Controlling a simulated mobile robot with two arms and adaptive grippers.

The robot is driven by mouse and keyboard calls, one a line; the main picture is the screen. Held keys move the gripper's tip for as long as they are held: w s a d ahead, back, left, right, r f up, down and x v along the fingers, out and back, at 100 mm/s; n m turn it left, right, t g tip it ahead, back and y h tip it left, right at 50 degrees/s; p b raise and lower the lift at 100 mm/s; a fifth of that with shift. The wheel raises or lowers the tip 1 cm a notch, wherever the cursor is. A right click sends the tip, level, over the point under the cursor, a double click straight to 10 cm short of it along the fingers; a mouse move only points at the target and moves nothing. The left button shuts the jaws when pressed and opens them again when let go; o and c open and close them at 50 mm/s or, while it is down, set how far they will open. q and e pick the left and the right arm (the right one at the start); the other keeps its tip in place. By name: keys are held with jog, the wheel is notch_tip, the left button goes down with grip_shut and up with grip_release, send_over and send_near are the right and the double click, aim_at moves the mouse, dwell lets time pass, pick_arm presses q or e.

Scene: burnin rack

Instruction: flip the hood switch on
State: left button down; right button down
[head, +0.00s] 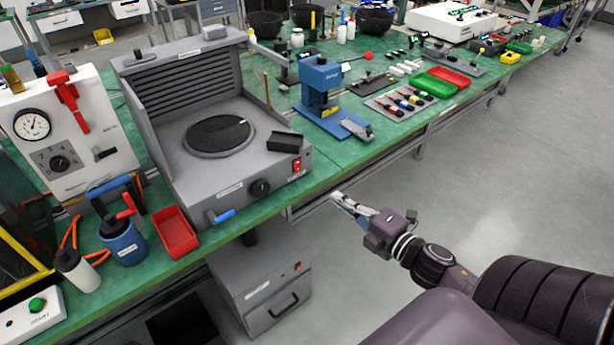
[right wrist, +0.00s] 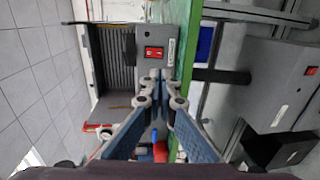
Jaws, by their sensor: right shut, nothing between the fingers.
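The hood (head: 215,120) is a grey box with a louvred back and a round dark plate, standing on the green bench. Its red rocker switch (head: 297,165) is on the right end of its front face. The switch (right wrist: 153,53) also shows in the right wrist view, beyond the fingertips; which way it is set I cannot tell. My right gripper (head: 336,198) is shut and empty, in front of the bench edge, below and right of the switch and apart from it. In the right wrist view the fingertips (right wrist: 161,88) meet just short of the panel. My left gripper is not in view.
A black knob (head: 260,187) and a blue-tipped lever (head: 224,216) are on the hood's front. A red tray (head: 175,232) lies left of it, a blue press (head: 322,88) right of it. A grey cabinet (head: 262,280) stands below the bench. The floor at right is clear.

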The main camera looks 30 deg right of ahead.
aim_at(298, 171)
jog(key=w, duration=0.4)
jog(key=w+f+p, duration=0.1)
jog(key=w, duration=0.4)
jog(key=w+a+p, duration=0.1)
jog(key=w, duration=0.4)
jog(key=shift+f, duration=0.35)
jog(key=shift+f, duration=0.1)
